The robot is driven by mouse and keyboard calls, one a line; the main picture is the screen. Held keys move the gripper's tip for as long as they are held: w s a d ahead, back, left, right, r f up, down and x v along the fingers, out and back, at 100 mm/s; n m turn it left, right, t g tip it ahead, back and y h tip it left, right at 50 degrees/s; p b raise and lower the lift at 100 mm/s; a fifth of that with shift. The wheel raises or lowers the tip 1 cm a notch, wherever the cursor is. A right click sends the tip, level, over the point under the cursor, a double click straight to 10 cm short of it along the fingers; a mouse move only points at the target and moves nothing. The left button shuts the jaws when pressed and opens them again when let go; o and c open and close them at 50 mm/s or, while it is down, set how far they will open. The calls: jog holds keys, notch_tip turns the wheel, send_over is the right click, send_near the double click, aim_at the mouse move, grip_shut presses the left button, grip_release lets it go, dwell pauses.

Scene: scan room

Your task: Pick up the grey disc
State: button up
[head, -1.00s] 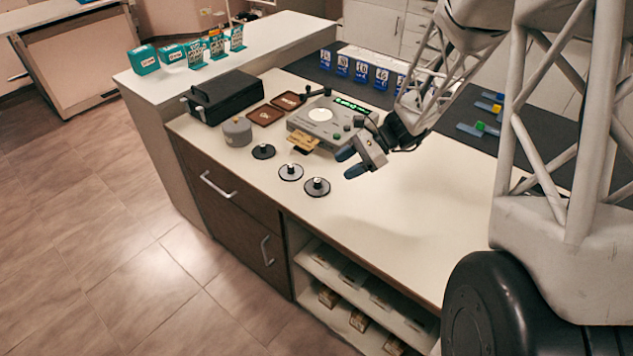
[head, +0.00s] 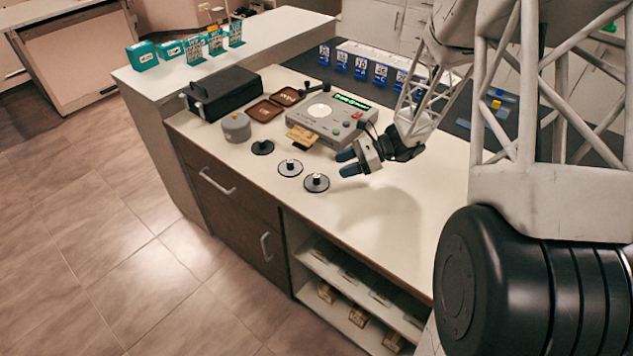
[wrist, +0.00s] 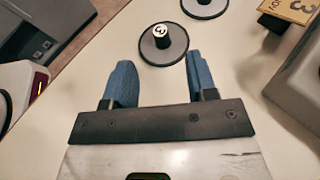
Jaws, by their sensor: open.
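Three low round discs with upright knobs stand in a slanting row on the white counter: a nearest grey disc (head: 308,187), a middle grey disc (head: 282,170) and a darker, black-looking one (head: 262,148). I cannot tell which one the task names. My gripper (head: 346,163) is open and empty, above the counter just right of the nearest disc. In the wrist view, its blue fingers (wrist: 161,68) are spread, and a grey disc (wrist: 163,55) with a dark, white-topped knob lies beyond the tips, centred between them. Part of another disc (wrist: 205,11) shows at the top edge.
Behind the discs are a grey cylinder (head: 236,128), a black box (head: 226,92), brown trays (head: 265,111) and a grey device (head: 333,124) with a tan card (head: 302,137) at its front. The counter is bare to the gripper's right and front.

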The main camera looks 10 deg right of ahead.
aim_at(319, 175)
jog(key=shift+x, duration=1.1)
jog(key=shift+f+x, duration=0.1)
jog(key=shift+x, duration=1.2)
jog(key=shift+f+x, duration=0.15)
jog(key=shift+x, duration=1.1)
jog(key=shift+d, duration=0.1)
jog(key=shift+c, duration=0.4)
grip_shut()
jog(key=shift+r, duration=0.15)
